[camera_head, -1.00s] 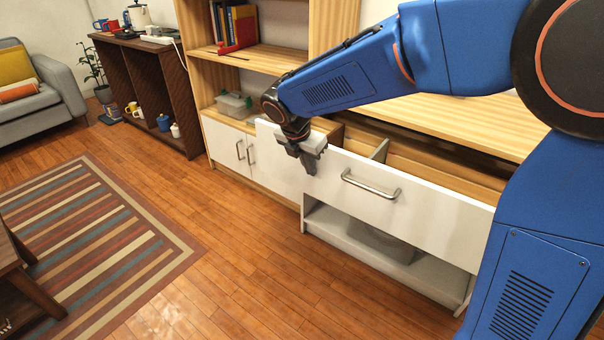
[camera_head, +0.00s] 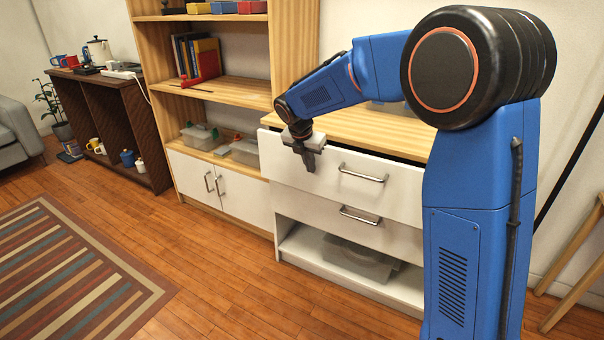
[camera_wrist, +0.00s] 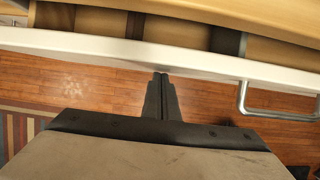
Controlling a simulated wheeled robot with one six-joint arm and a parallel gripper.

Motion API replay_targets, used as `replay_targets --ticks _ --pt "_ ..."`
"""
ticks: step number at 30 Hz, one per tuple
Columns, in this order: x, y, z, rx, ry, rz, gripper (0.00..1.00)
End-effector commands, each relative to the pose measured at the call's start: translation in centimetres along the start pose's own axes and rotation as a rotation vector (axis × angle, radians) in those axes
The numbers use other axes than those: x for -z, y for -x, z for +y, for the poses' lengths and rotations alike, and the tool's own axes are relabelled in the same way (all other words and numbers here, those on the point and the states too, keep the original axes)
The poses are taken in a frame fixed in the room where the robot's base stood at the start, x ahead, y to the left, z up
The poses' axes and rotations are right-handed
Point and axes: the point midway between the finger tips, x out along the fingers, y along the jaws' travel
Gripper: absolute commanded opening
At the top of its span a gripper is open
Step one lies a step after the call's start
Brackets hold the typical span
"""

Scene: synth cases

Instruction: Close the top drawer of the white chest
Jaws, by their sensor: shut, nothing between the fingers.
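The white chest (camera_head: 285,233) with a wooden top stands right of the shelf unit. Its top drawer (camera_head: 320,180) is a little open, with a dark gap behind its front. In the wrist view the drawer front (camera_wrist: 90,45) crosses the picture, and the drawer's inside with a divider shows beyond it. The bar handle (camera_head: 363,173) is right of my gripper. My gripper (camera_head: 309,165) is shut and empty, pointing down at the left part of the front's outer face. Its fingertips (camera_wrist: 161,76) are at or very near the front; exact contact is unclear.
A second drawer (camera_head: 320,207) is below, over an open compartment holding a grey bin (camera_head: 355,260). A shelf unit (camera_head: 230,95) with books and clear boxes stands left of the chest. Wooden floor (camera_head: 200,260) is free in front; a striped rug (camera_head: 70,270) lies left.

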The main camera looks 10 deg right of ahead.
Motion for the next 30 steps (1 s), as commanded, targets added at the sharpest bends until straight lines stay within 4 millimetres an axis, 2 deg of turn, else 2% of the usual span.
replay_targets --ticks 6,12,30 --pt "-3.0 -1.2 0.0 0.001 -0.002 0.0 0.0" --pt "-4.6 -1.9 0.0 0.001 0.0 0.0 0.0" --pt "-5.8 -2.1 0.0 -0.004 -0.001 -0.009 0.0"
